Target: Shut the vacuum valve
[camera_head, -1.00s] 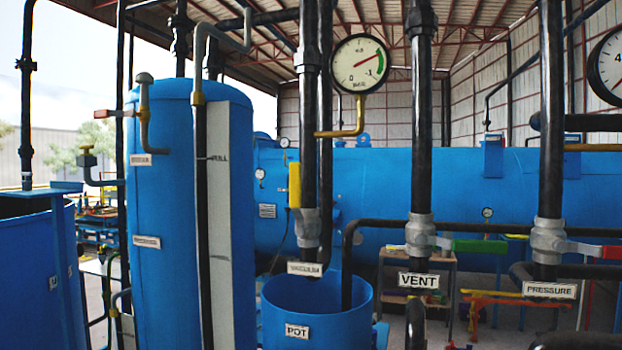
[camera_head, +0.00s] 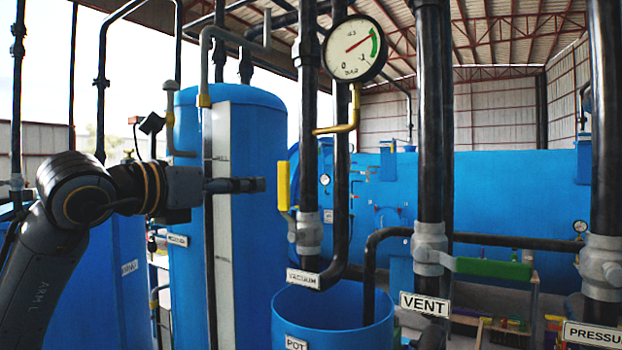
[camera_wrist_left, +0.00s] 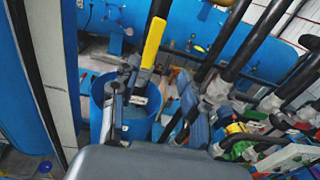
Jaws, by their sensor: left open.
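The vacuum valve has a yellow handle (camera_head: 283,187) standing upright beside the dark vertical pipe. Its grey body (camera_head: 309,233) sits on that pipe above the VACUUM label (camera_head: 304,279). The yellow handle also shows in the left wrist view (camera_wrist_left: 154,42), ahead of the fingers. My left gripper (camera_head: 257,185) reaches in from the left, level with the handle and a little left of it in the picture. In the left wrist view the left gripper (camera_wrist_left: 152,108) is open, its fingers apart with nothing held between them. No contact with the handle shows. My right gripper is out of view.
A tall blue tank (camera_head: 260,145) stands behind my left gripper. A round gauge (camera_head: 355,49) hangs above the valve on a yellow tube. The blue pot (camera_head: 335,318) is below. The VENT valve's green handle (camera_head: 493,268) and the PRESSURE pipe (camera_head: 604,120) are to the right.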

